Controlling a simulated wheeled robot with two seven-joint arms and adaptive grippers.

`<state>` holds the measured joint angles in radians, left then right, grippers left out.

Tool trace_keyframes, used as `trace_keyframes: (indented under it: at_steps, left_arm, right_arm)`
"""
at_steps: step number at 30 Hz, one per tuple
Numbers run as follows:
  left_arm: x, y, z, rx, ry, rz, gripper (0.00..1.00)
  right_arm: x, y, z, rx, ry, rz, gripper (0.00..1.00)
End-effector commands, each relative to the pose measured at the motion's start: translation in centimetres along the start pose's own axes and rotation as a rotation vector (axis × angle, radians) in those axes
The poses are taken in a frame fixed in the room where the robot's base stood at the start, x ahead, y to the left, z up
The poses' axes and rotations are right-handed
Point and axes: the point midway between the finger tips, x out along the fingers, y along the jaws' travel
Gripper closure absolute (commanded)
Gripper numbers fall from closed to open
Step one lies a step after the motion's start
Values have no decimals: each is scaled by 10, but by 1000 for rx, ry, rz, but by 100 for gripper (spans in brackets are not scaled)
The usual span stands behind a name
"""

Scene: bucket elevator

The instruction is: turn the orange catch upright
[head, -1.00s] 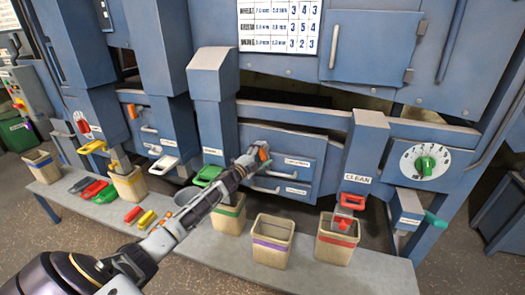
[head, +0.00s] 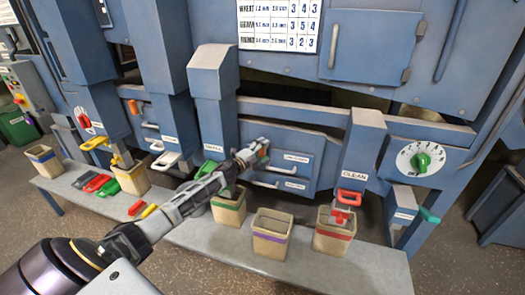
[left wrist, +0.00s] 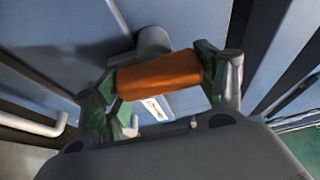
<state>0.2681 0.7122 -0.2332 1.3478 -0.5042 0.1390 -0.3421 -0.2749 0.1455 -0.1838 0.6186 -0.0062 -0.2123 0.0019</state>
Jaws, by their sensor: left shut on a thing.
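The orange catch (left wrist: 158,75) sits between the two fingers of my left gripper (left wrist: 160,78) in the left wrist view, its bar lying across the picture from finger to finger. A grey round mount shows just behind it on the blue panel. In the head view the left gripper (head: 258,152) is at the blue drawer front in the middle, shut on the catch, and only a bit of orange (head: 264,147) shows at its tip. The catch's exact tilt is hard to tell there. My right gripper is not in view.
Drawer handles (head: 265,184) are close below the left gripper. Beneath stand buckets with green (head: 228,208), purple (head: 272,234) and red (head: 335,231) bands on a grey bench. Another orange handle (head: 133,107) is at the left, and a green dial (head: 422,161) at the right.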

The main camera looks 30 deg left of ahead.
Motion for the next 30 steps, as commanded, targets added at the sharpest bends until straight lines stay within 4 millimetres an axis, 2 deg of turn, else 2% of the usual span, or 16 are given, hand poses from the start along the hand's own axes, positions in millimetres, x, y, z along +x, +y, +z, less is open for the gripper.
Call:
trace_keyframes:
  at_steps: [1, 4, 5, 9, 22, 30]
  left_arm:
    - [2, -9, 4, 8, -5, -11, 52]
    - [2, -9, 4, 8, -5, -11, 52]
    - [2, -9, 4, 8, -5, -11, 26]
    - [1, -7, 4, 7, -6, -9, 8]
    - [0, -3, 1, 2, -2, -3, 7]
    - [1, -15, 2, 5, -1, -4, 7]
  right_arm:
    - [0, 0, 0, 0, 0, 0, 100]
    - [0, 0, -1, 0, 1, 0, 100]
    - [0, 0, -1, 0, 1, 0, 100]
    - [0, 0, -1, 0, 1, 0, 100]
    - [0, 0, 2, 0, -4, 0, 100]
    - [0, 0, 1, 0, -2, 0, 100]
